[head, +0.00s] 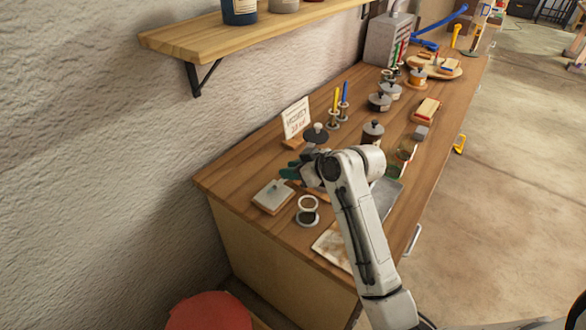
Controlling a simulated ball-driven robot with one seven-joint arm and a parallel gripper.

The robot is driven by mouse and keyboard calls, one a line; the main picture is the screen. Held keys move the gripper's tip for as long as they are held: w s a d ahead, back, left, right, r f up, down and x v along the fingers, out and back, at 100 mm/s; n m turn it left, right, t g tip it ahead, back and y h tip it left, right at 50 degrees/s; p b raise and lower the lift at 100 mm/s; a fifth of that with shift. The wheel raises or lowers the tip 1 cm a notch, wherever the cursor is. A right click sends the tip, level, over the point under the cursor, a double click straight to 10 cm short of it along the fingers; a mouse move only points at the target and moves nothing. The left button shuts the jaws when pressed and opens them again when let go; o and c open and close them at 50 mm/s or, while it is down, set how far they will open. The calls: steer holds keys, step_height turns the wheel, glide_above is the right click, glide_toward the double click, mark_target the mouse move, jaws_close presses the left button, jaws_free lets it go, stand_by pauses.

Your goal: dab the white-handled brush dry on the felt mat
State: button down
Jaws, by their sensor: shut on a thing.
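My gripper (289,173), with teal fingers, is over the near half of the wooden bench, left of my white wrist. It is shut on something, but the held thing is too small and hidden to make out. I cannot pick out the white-handled brush. A flat grey mat (386,194) lies right of my forearm, partly covered by it. A stained beige sheet (331,246) lies at the bench's near edge, also partly behind my arm. I cannot tell which of these is the felt mat. My gripper is apart from both.
A pale flat box (273,196) and a ring-topped holder (307,212) stand near my gripper. A dark knobbed lid (316,134) and a sign (296,117) stand behind it. Several jars crowd the bench farther back. A shelf (250,31) juts from the left wall.

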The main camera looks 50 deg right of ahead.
steer(key=shift+f, duration=0.45)
stand_by(1.3)
steer(key=shift+r, duration=0.15)
